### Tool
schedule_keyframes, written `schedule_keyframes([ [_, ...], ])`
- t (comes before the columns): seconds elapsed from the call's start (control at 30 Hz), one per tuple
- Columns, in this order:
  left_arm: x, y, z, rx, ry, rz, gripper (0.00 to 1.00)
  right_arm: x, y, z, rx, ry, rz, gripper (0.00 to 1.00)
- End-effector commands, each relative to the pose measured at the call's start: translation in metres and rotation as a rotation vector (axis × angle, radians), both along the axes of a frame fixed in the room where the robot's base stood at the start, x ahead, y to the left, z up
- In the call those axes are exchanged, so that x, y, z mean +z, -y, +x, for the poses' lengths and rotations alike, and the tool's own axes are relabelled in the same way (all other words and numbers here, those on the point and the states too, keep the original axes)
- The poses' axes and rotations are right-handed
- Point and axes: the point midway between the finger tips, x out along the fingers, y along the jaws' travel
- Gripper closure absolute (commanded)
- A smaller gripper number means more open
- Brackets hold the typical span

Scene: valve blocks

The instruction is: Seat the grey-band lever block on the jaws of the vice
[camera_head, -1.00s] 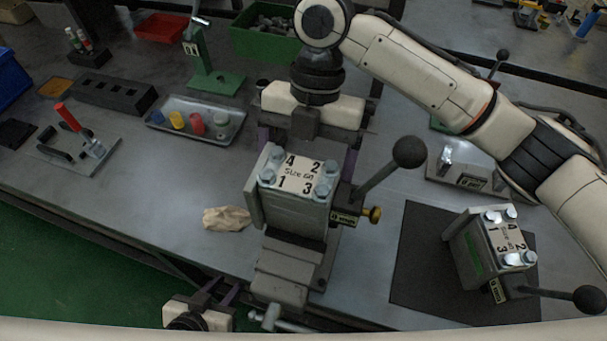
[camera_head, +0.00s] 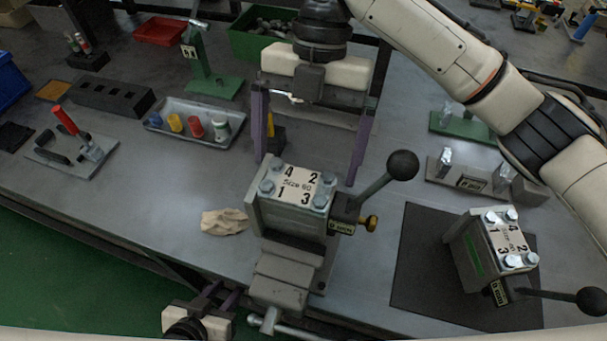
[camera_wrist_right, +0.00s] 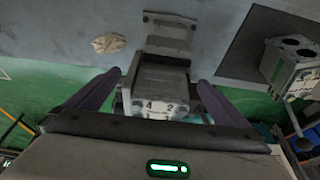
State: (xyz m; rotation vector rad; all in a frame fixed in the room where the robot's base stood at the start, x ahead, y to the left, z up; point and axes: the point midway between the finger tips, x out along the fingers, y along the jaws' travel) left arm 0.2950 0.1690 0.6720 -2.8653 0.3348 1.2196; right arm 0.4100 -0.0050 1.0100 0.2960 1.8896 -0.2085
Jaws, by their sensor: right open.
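The grey-band lever block (camera_head: 290,218) stands upright on the vice (camera_head: 279,284) at the middle of the bench. Its top plate reads "Size 60", with bolts at the corners. Its black-ball lever (camera_head: 376,189) points up to the right. No gap shows between block and vice, but the contact itself is hidden. My right gripper (camera_head: 307,172) is open and empty, behind and above the block, fingers apart. In the wrist view, the block (camera_wrist_right: 160,106) and the vice (camera_wrist_right: 165,48) show between its fingers. My left gripper (camera_head: 215,298) is low at the front edge, partly cut off.
A second lever block with a green band (camera_head: 475,255) stands on a black mat (camera_head: 415,270) at right. A beige cloth (camera_head: 225,222) lies left of the vice. A tray of coloured parts (camera_head: 180,138), a red-handled clamp (camera_head: 75,140) and a green stand (camera_head: 215,85) are further back.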

Motion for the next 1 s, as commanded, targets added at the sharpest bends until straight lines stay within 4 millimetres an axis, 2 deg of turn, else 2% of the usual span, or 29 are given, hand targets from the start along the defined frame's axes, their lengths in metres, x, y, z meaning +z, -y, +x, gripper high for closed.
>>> schedule_keyframes([
  [0.03,0.001,0.000,0.000,0.000,0.000,0.000,0.69,0.012,0.001,0.005,-0.001,0.005,-0.002,0.00],
  [0.13,0.003,0.000,0.000,0.000,0.000,0.000,0.69,0.028,0.003,0.009,-0.001,0.004,-0.002,0.00],
  [0.3,0.004,0.000,0.000,0.000,0.000,0.000,0.69,0.042,0.005,0.014,0.000,0.002,-0.001,0.00],
  [0.87,0.004,0.000,-0.001,-0.001,-0.001,-0.001,0.69,0.045,0.005,0.015,-0.001,0.001,0.002,0.00],
  [1.0,0.000,0.001,-0.001,0.000,-0.002,-0.001,0.69,0.055,0.000,0.024,-0.073,0.017,0.069,0.00],
])
